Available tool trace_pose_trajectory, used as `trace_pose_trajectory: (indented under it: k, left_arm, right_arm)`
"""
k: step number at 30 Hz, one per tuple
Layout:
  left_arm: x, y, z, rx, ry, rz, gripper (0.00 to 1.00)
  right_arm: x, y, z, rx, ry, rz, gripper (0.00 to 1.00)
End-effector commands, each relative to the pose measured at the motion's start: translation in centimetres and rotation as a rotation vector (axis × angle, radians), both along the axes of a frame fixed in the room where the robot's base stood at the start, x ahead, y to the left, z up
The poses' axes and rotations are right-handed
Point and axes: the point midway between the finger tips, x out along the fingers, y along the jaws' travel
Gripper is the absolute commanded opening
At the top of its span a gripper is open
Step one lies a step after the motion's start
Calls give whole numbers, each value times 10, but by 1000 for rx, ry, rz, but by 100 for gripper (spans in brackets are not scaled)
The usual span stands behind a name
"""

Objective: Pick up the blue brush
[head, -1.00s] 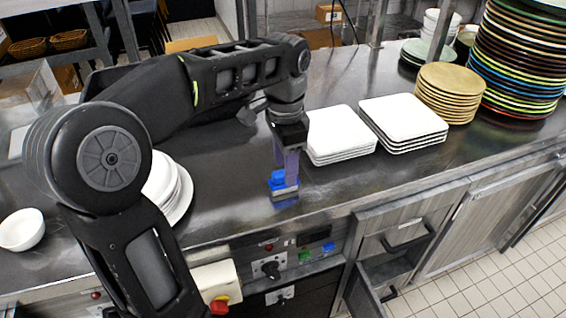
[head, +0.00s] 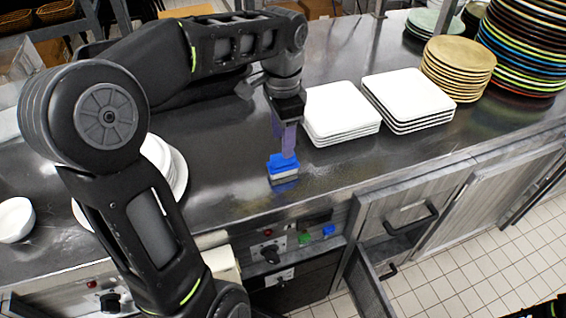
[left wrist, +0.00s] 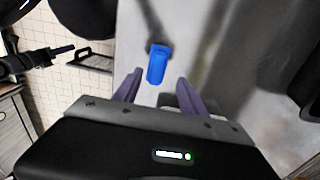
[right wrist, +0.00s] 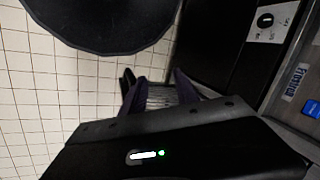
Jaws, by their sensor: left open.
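The blue brush (head: 283,163) stands on the steel counter near its front edge, blue part up and a pale grey part below. In the left wrist view the brush (left wrist: 157,66) shows just beyond and between the two fingers. My left gripper (head: 286,148) is open above and beside the brush, its purple fingers pointing down. Its fingers stand apart in the left wrist view (left wrist: 160,86), with no clear contact on the brush. My right gripper (right wrist: 158,80) is open and empty, low over the tiled floor in front of the cabinets.
Stacks of white square plates (head: 341,108) stand right of the left gripper, with tan plates (head: 459,65) and a tall coloured stack (head: 525,45) beyond. White round plates (head: 165,165) and a bowl (head: 15,219) are at left.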

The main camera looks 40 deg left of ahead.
Motion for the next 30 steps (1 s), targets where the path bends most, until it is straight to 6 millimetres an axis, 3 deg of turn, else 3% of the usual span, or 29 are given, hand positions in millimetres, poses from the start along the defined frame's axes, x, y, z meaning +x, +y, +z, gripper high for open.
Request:
trace_pose_trajectory:
  k: [8, 20, 30]
  left_arm:
    - [0, 0, -2, 1, 1, 0, 49]
    - [-5, -4, -50, -1, 2, 1, 49]
    - [-5, -4, -52, 0, 0, 0, 49]
  right_arm:
    - [0, 0, 1, 0, 0, 0, 36]
    - [0, 0, 8, 0, 1, 0, 36]
    - [0, 0, 7, 0, 1, 0, 36]
